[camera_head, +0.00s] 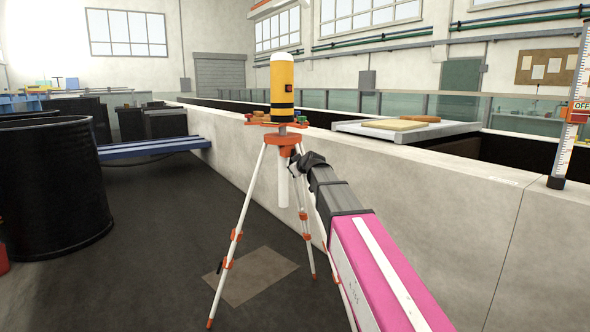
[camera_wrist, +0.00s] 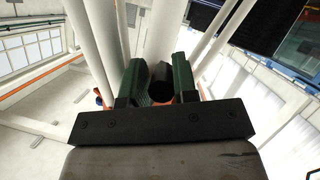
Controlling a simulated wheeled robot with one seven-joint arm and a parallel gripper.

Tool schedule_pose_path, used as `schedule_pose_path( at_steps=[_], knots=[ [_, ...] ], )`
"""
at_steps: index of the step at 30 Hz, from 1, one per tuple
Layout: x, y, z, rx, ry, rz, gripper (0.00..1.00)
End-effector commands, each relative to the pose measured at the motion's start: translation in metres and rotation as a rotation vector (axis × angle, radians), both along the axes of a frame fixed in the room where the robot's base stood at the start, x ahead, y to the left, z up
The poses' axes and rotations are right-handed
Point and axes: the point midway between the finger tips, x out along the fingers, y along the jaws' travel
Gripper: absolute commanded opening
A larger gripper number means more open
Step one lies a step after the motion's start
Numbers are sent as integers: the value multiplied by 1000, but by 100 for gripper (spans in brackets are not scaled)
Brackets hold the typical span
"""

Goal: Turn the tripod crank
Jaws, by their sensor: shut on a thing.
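The tripod (camera_head: 243,222) has white legs with orange fittings and an orange head. It stands on the dark floor, carrying a yellow cylindrical instrument (camera_head: 282,82) with black bands. A white centre column (camera_head: 283,180) hangs below the head. My gripper (camera_head: 299,158) reaches in from the lower right to just under the head. In the wrist view, my gripper (camera_wrist: 161,85) has its green-lined fingers on both sides of a black crank handle (camera_wrist: 160,82), shut on it. The rest of the crank is hidden behind my gripper in the head view.
A concrete flume wall (camera_head: 400,185) runs close behind and right of the tripod. A board (camera_head: 396,124) lies on a white platform (camera_head: 350,127) over it. A large black tank (camera_head: 48,185) and a blue bench (camera_head: 150,147) stand left. Floor between tank and tripod is clear.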

Motion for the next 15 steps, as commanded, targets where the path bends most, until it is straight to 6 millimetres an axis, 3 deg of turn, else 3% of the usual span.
schedule_pose_path(
  at_steps=[1, 3, 15],
  knots=[
    [1, 2, 3, 2, -9, 1, 30],
    [1, 1, 3, 2, -8, 1, 48],
    [-4, -1, 2, 2, -2, 0, 48]
  ],
)
